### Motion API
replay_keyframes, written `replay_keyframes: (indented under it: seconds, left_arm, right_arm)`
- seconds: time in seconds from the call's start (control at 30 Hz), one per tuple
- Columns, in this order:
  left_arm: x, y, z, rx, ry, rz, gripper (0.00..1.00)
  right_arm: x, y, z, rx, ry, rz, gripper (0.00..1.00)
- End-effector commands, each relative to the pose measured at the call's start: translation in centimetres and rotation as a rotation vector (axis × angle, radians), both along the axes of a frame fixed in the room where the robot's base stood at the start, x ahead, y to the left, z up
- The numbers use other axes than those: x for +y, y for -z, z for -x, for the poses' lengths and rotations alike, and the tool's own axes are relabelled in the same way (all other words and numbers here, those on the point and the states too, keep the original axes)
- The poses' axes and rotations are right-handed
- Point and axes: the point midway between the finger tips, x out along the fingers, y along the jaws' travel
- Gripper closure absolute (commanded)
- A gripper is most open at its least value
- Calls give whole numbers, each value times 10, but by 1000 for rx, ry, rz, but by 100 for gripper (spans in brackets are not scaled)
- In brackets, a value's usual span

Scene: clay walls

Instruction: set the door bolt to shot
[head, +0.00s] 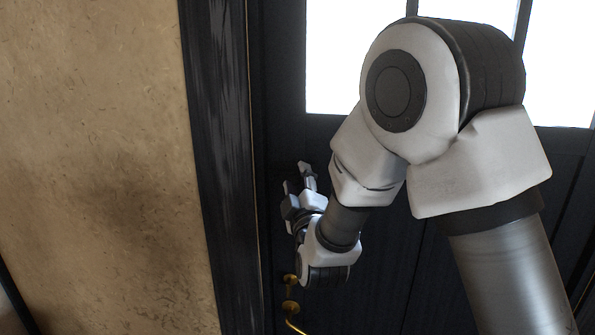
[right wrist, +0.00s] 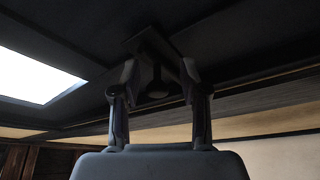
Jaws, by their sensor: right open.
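The door bolt (right wrist: 153,44) shows in the right wrist view as a dark plate with a dark knob (right wrist: 157,86) standing out from it. My right gripper (right wrist: 158,72) is open, with one finger on each side of the knob; I see gaps between the knob and the fingers. In the head view my right gripper (head: 296,178) is at the door's left edge, above the brass handle. I cannot make out the bolt there against the dark door. Whether the bolt is shot or drawn I cannot tell. My left gripper is not in view.
The dark door (head: 400,270) has bright window panes (head: 335,60) at the top. A dark frame post (head: 222,150) and a clay wall (head: 95,150) lie to its left. A brass handle (head: 291,307) sits below my right gripper. My right arm covers much of the door.

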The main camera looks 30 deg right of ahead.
Motion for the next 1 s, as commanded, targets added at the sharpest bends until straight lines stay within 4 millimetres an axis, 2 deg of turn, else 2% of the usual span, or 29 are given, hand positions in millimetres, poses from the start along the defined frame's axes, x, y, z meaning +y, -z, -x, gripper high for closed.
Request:
replay_keyframes:
  seconds: [0.27,0.3,0.4,0.6,0.8,1.0]
  left_arm:
    - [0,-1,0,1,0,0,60]
    - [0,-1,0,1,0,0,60]
    - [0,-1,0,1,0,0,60]
    - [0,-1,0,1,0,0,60]
    - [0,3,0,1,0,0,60]
    - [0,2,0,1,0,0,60]
  right_arm:
    - [-1,0,-4,1,0,1,56]
    - [-1,0,-4,1,0,1,70]
    - [-1,0,-4,1,0,1,100]
    - [0,0,-5,1,0,1,100]
    - [18,0,-18,0,-2,4,100]
    - [20,-1,-20,0,-1,0,100]
